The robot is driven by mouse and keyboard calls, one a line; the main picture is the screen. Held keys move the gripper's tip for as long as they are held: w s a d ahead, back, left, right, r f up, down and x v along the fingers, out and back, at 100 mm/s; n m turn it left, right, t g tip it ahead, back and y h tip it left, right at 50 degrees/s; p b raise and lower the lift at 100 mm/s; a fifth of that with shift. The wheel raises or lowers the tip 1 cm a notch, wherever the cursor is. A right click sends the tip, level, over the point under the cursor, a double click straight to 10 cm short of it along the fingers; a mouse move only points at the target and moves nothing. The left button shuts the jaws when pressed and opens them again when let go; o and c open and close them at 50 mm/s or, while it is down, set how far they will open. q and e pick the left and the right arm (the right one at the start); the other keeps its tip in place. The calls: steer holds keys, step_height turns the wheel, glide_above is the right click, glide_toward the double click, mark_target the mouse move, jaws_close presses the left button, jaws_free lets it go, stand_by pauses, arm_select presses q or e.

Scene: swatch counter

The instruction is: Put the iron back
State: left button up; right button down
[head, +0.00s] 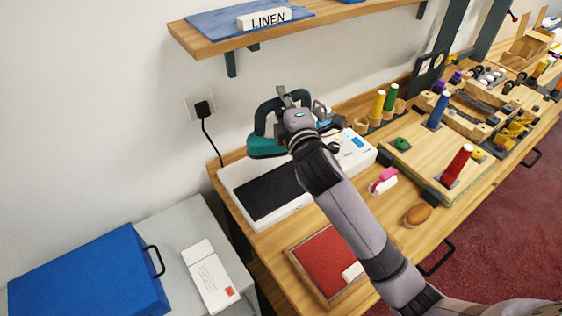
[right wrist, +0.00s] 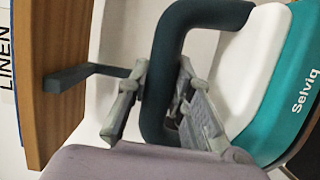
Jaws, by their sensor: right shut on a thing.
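The iron is teal and white with a dark looped handle; in the head view its teal body (head: 266,146) shows left of my right gripper, and the rest is partly hidden behind it. My right gripper (head: 290,100) is shut on the iron's handle. The right wrist view shows the handle (right wrist: 168,75) between the fingers (right wrist: 160,100), with the teal and white body beyond. A white station with a dark top panel (head: 268,191) lies on the counter just below the iron. I cannot tell whether the iron touches it. My left gripper is out of view.
A wooden shelf (head: 215,43) with a LINEN sign (head: 264,18) hangs above. A plug with a black cord (head: 203,110) is on the wall at left. Thread cones, a red cone (head: 459,163), a pink-and-white item (head: 383,181) and a brown oval (head: 417,214) crowd the counter at right.

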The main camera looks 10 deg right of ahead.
step_height(320, 180, down, 12)
steer(key=shift+s+r, duration=0.1)
steer(key=shift+f+b, duration=0.55)
steer(key=shift+f, duration=1.95)
steer(key=shift+f, duration=0.15)
steer(key=c, duration=1.8)
jaws_free()
steer(key=shift+f, duration=0.15)
steer(key=o, duration=0.4)
steer(key=shift+s, duration=0.1)
